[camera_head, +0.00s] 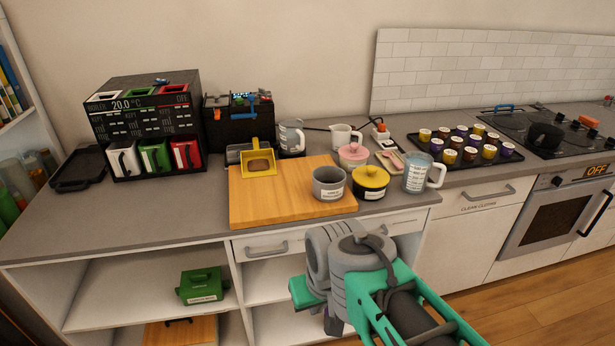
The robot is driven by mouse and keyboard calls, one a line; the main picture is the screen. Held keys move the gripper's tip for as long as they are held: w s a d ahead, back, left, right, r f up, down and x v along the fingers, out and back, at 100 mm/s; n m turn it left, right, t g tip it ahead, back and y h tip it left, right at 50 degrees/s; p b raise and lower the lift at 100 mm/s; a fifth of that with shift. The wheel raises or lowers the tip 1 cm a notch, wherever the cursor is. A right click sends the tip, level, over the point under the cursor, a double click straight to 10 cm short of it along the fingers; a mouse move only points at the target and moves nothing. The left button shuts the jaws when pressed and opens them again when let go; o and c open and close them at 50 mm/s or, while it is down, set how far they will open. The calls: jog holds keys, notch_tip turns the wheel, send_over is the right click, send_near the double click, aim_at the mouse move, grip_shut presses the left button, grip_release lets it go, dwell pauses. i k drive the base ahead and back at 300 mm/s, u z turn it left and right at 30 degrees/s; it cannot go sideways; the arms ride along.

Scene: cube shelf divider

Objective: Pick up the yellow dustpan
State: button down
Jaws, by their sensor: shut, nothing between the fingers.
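The yellow dustpan (258,155) sits at the back left of the wooden board (285,205) on the grey counter. Its open pan faces me, with something brownish showing inside, and its short handle points up and back. My arm, in grey and teal, reaches in from the lower right and ends in front of the counter's front edge, below and to the right of the dustpan and well apart from it. The fingers of my gripper cannot be made out; they are hidden or out of the picture.
A grey pot (329,183) and a yellow-lidded pot (370,181) stand at the board's right side. A jug (291,138) is behind the dustpan, and a black cabinet (146,125) is to its left. The board's front left is clear.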

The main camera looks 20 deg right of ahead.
aim_at(256, 163)
jog(key=u, duration=1.5)
jog(key=i, duration=1.7)
jog(key=z, duration=1.6)
